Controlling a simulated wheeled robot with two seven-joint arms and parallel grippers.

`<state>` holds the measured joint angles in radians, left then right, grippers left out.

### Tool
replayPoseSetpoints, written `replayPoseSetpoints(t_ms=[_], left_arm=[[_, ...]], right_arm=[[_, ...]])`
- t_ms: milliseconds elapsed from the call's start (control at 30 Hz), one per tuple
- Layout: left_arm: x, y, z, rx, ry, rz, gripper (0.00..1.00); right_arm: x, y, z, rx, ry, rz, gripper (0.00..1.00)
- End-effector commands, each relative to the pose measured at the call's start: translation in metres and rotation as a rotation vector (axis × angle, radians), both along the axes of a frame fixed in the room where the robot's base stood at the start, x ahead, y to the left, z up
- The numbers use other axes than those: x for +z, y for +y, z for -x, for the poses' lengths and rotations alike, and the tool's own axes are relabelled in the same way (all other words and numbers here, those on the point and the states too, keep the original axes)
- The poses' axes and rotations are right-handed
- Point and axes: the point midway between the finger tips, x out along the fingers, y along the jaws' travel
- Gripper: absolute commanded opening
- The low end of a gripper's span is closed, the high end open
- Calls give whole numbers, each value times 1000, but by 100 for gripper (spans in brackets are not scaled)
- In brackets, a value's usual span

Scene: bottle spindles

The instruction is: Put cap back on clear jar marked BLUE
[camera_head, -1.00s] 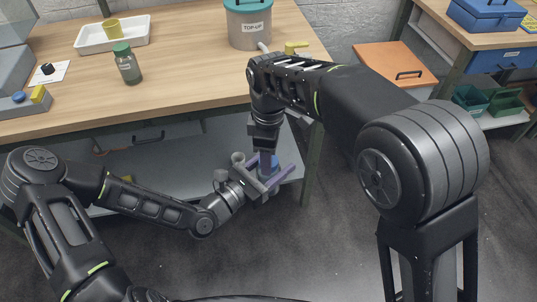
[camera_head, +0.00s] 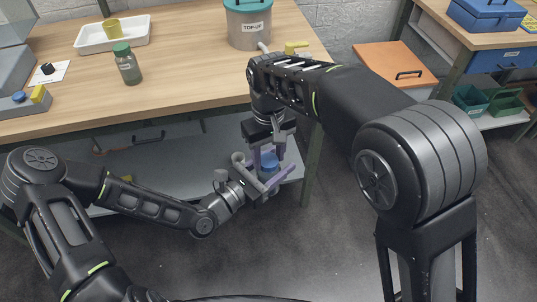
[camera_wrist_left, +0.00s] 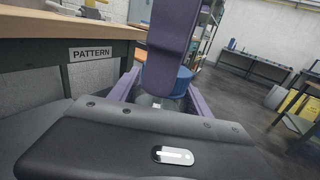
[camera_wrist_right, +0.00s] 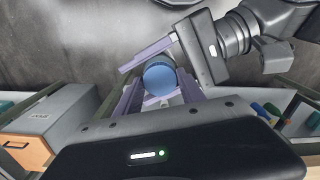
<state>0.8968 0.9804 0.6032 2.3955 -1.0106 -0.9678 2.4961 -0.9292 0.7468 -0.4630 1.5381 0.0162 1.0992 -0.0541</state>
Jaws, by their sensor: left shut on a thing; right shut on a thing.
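My left gripper (camera_head: 262,180) is shut on the clear jar (camera_wrist_left: 150,101), held in front of the bench below its top. The jar is mostly hidden by the fingers, and its marking does not show. My right gripper (camera_head: 268,158) points down from above, shut on the blue cap (camera_head: 269,161). The cap also shows between the right fingers in the right wrist view (camera_wrist_right: 160,77) and at the jar's top in the left wrist view (camera_wrist_left: 183,79). I cannot tell whether cap and jar are fully seated together.
On the bench (camera_head: 190,80) stand a green-capped jar (camera_head: 127,62), a white tray (camera_head: 113,34) with a yellow cup and a TOP-UP container (camera_head: 248,22). The bench edge and leg are close behind my grippers. The floor (camera_head: 340,230) to the right is open.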

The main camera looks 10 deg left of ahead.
Motion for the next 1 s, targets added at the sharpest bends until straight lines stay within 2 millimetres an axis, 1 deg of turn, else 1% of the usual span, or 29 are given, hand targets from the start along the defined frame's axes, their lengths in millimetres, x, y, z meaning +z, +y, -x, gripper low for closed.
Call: replayPoseSetpoints(t_ms=[33,67,200,233,467,767,867,1000], left_arm=[[1,0,0,-1,-2,1,0],[1,0,0,-1,-2,1,0],[1,0,0,-1,-2,1,0],[1,0,0,-1,-2,1,0],[1,0,0,-1,-2,1,0],[1,0,0,-1,-2,1,0],[1,0,0,-1,-2,1,0],[1,0,0,-1,-2,1,0]], right_arm=[[0,0,-1,-84,-1,0,0],[0,0,-1,-111,-1,0,0],[0,0,-1,-100,-1,0,0],[0,0,-1,-100,-1,0,48],[0,0,0,-98,-1,0,67],[2,0,0,-97,-1,0,68],[10,0,-1,-96,-1,-1,68],[28,0,-1,-95,-3,-2,68]])
